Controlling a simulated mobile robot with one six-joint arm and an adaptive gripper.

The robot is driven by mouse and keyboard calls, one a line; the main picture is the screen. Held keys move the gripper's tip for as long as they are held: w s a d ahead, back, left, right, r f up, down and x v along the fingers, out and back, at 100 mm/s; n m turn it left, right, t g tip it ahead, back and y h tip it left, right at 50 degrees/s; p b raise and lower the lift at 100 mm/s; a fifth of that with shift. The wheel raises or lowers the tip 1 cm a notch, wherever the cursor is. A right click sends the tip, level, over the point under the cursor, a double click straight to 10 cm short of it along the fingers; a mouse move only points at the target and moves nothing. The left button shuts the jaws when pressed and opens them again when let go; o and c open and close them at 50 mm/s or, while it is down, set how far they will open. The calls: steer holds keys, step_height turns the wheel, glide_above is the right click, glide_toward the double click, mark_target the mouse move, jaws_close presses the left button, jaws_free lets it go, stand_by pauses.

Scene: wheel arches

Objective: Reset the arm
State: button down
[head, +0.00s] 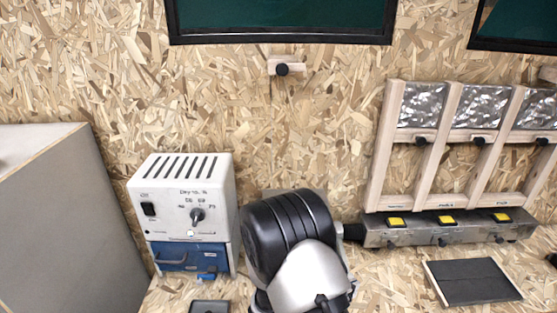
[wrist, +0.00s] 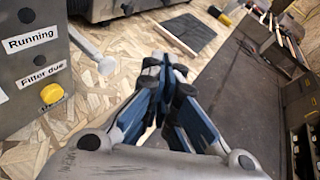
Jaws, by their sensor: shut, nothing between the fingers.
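My gripper (wrist: 165,88) shows in the wrist view, with its blue-and-black fingers together and nothing between them. It points out over the wood-chip board bench, apart from the things around it. In the head view my arm stands at the bottom middle, in front of the board wall, and hides part of the bench. The gripper itself cannot be made out in the head view.
A white box with a knob (head: 190,195) stands left of my arm, above a blue drawer (head: 190,257). A wooden frame (head: 430,165) and a grey strip with yellow buttons (head: 372,238) are at right. A labelled grey panel (wrist: 25,75) is close by on the left.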

steer(key=s+d+r+m+g+y, duration=0.2)
steer(key=s+d+r+m+g, duration=0.15)
steer(key=s+r+m, duration=0.4)
steer(key=s+d+r+m+g+y, duration=0.2)
steer(key=s+r+m+g, duration=0.2)
steer(key=s+r+m, duration=0.35)
steer(key=s+a+r+m+t+y, duration=0.5)
steer(key=s+a+r+m+y, duration=0.3)
steer(key=s+a+m, duration=0.1)
steer(key=shift+s+a+r+m+y, duration=0.2)
steer(key=shift+a+r+m+y, duration=0.15)
steer(key=shift+a+m, duration=0.45)
steer(key=c, duration=2.3)
jaws_free()
steer(key=shift+d+f, duration=0.1)
